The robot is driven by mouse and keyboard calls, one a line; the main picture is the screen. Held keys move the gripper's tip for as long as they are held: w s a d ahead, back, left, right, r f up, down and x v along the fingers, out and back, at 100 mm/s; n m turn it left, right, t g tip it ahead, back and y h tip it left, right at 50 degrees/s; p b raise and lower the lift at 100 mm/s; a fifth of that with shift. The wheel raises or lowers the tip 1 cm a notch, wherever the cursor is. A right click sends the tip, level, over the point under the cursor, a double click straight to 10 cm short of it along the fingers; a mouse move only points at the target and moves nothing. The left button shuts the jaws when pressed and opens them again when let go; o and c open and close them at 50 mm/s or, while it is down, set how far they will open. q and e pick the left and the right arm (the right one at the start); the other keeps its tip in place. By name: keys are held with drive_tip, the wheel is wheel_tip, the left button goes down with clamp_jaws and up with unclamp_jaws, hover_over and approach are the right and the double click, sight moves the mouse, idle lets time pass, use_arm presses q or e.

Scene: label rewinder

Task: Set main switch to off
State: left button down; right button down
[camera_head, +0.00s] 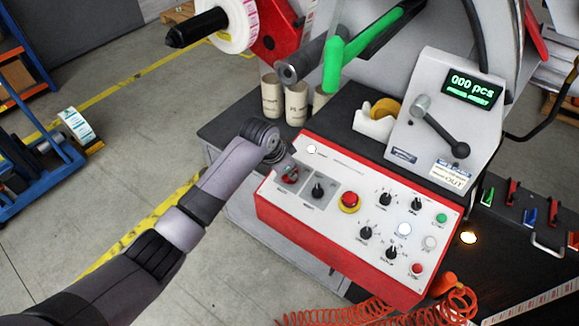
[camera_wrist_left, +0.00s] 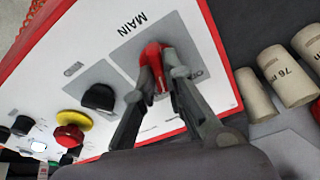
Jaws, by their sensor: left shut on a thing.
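The main switch is a red rotary knob (camera_wrist_left: 153,68) on a grey plate under the word MAIN in the left wrist view. In the head view the red switch (camera_head: 291,174) sits at the left end of the control panel (camera_head: 345,220). My left gripper (camera_wrist_left: 160,82) has its two fingers on either side of the red knob, shut on it. In the head view the gripper (camera_head: 289,170) reaches the panel from the left. The fingers partly cover the knob and its position labels, so its exact setting cannot be read. My right gripper is not in view.
A black knob (camera_head: 318,190) and a red emergency button with yellow collar (camera_head: 349,202) are close beside the switch. Cardboard cores (camera_head: 272,96) stand behind the panel.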

use_arm(q)
drive_tip(key=n+p, duration=0.3)
drive_tip(key=shift+r+n+p, duration=0.3)
drive_tip(key=shift+n+p, duration=0.1)
drive_tip(key=shift+n+y+p, duration=0.3)
drive_tip(key=shift+n+p, duration=0.45)
drive_tip(key=shift+n, duration=0.15)
drive_tip(key=shift+w+f+n+t+y+p, duration=0.1)
drive_tip(key=shift+n+t+y+p, duration=0.1)
drive_tip(key=shift+n+p, duration=0.7)
drive_tip(key=shift+f+n+t+y+p, duration=0.15)
drive_tip(key=shift+n+p, duration=0.25)
drive_tip(key=shift+n, duration=0.9)
drive_tip(key=c, duration=1.7)
unclamp_jaws()
drive_tip(key=shift+a, duration=0.1)
drive_tip(key=shift+o, duration=0.2)
drive_tip(key=v, duration=1.2)
drive_tip(key=shift+f, duration=0.1)
